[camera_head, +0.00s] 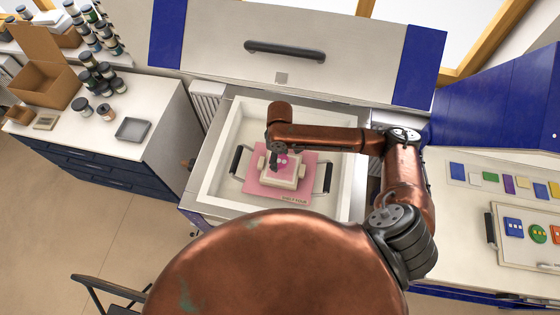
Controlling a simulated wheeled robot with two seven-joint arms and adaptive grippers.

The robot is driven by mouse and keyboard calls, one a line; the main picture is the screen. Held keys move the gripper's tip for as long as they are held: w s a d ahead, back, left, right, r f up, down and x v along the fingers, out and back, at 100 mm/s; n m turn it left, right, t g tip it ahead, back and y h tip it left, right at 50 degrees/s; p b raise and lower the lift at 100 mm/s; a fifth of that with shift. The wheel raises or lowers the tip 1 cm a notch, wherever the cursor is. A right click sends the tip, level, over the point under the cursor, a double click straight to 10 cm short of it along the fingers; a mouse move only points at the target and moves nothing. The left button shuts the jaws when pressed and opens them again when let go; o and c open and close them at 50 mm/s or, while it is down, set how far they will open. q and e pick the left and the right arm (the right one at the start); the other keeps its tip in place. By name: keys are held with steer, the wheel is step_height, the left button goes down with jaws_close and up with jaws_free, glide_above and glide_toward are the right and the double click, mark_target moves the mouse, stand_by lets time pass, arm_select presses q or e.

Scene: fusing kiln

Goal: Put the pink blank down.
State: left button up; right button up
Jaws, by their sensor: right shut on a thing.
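My right gripper (276,161) comes down over the middle of the open kiln (213,178). It is shut on the pink blank (284,160), a small pink piece with pale spots that its fingers partly hide. Directly under the blank is a cream block-like mould (287,184). I cannot tell whether the blank touches it. The mould sits on a flat pink sheet (303,193) with small dark lettering at its front edge. My left gripper is not in view.
A tray with black handles (327,179) lies under the pink sheet, within the kiln's pale walls. The kiln lid (350,50) stands raised behind. On the right bench (455,220) are coloured glass pieces and a board. The left bench (155,95) holds jars, a grey tray (132,130) and a cardboard box (45,80).

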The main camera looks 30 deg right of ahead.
mark_target(282, 162)
steer(key=shift+s+d+f, duration=0.25)
steer(key=shift+s+f, duration=0.55)
steer(key=shift+f, duration=0.1)
steer(key=shift+w+f+p, duration=0.3)
steer(key=shift+w+f, duration=0.15)
steer(key=shift+f, duration=0.4)
steer(key=shift+s, duration=0.15)
steer(key=o, duration=0.8)
steer(key=shift+s, duration=0.15)
steer(key=o, duration=0.5)
steer(key=shift+w+f, duration=0.1)
steer(key=shift+w, duration=0.1)
steer(key=shift+s, duration=0.1)
steer(key=shift+r, duration=0.75)
step_height(282, 162, up, 5)
steer(key=shift+r, duration=0.1)
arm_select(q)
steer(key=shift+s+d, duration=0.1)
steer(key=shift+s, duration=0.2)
arm_select(e)
steer(key=shift+r, duration=0.65)
